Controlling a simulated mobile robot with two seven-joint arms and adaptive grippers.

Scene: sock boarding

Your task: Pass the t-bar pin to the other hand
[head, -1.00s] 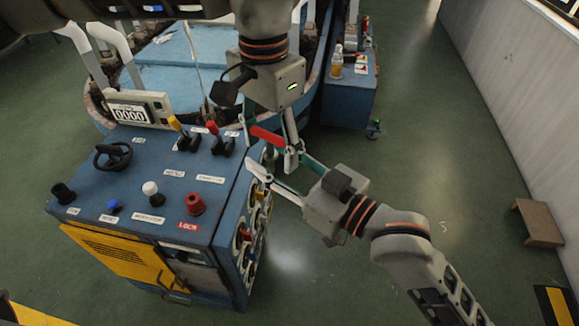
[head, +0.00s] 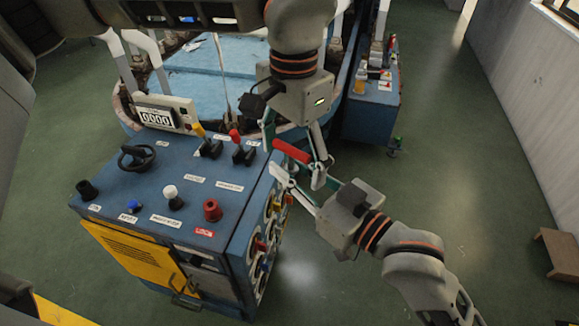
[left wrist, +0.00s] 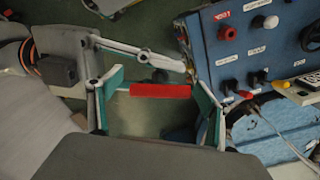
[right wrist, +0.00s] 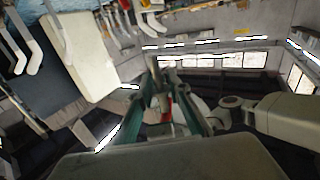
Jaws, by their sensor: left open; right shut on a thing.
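The t-bar pin (head: 291,151) shows as a red bar just off the console's right top edge. My left gripper (head: 294,161) comes down from above and is open around the bar. My right gripper (head: 303,178) reaches in from the lower right and is shut on the pin. In the right wrist view a bit of red (right wrist: 170,104) shows between its fingers (right wrist: 165,98); the shaft is mostly hidden.
A blue console (head: 150,185) with knobs, levers and a counter stands close at the left of both grippers. A blue boat-like tub (head: 190,78) is behind it. A blue bench (head: 372,118) with bottles stands behind right. The green floor at right is mostly open.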

